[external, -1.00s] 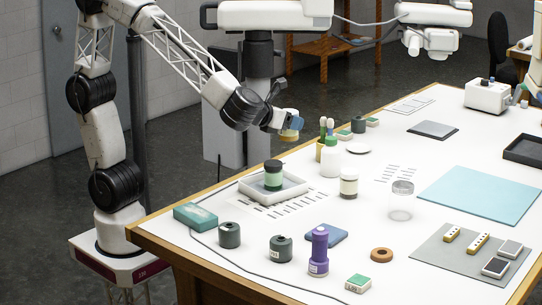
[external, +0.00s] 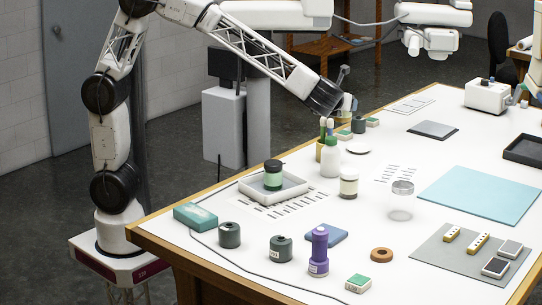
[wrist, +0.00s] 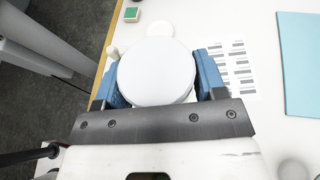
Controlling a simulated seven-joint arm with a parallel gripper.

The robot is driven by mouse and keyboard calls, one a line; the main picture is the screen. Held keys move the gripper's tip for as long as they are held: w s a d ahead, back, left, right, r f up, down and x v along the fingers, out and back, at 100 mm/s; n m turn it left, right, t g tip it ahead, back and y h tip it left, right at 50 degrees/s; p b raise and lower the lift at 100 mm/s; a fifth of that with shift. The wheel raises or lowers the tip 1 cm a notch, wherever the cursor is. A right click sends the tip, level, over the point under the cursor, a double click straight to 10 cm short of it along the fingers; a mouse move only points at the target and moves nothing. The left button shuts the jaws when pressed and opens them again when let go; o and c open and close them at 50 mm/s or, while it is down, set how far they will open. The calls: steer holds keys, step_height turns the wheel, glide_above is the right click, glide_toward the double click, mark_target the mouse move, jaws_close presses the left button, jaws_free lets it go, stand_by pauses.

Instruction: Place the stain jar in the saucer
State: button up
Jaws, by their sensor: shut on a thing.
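The saucer (external: 358,149) is a small white disc flat on the table, right of the white bottle. In the wrist view a white disc, apparently the saucer (wrist: 162,28), shows partly beyond the held jar.
A cream jar (external: 349,184) stands in front. Table right of the saucer is largely clear.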

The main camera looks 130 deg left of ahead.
steer(key=s+a+f+n+g, duration=0.1)
steer(key=s+a+n+g, duration=0.15)
steer(key=a, duration=0.95)
steer(key=n+g+h, duration=0.2)
glide_above(359, 149)
step_height(359, 149, down, 7)
steer(key=shift+w+d+f, duration=0.1)
steer(key=shift+d+f, duration=0.05)
steer(key=shift+f, duration=0.1)
steer(key=shift+f, duration=0.1)
steer(key=shift+f, duration=2.4)
steer(key=shift+f, duration=2.5)
steer(key=shift+f, duration=0.15)
